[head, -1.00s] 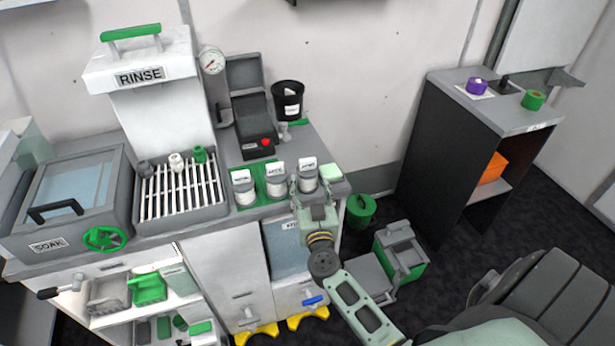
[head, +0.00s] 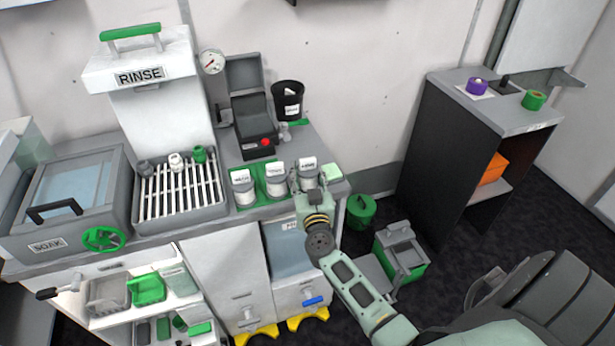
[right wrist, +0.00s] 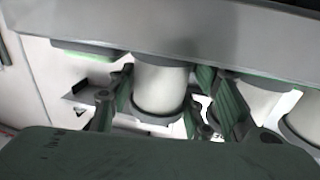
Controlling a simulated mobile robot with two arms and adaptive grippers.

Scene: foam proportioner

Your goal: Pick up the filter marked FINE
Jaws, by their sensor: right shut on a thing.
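The label lettering is too small to read surely, so I cannot tell which says FINE. My right gripper (head: 308,186) is at the right filter. In the right wrist view its fingers (right wrist: 157,98) are on either side of that white filter (right wrist: 160,85) and shut on it. The neighbouring filter (right wrist: 252,98) is close beside one finger. My left gripper is not in view.
A pale green block (head: 331,173) sits just right of the held filter. A black box with a red knob (head: 253,135) and a black cup (head: 288,98) stand behind. The rack tray (head: 180,190) is at left. A green bin (head: 361,210) stands on the floor.

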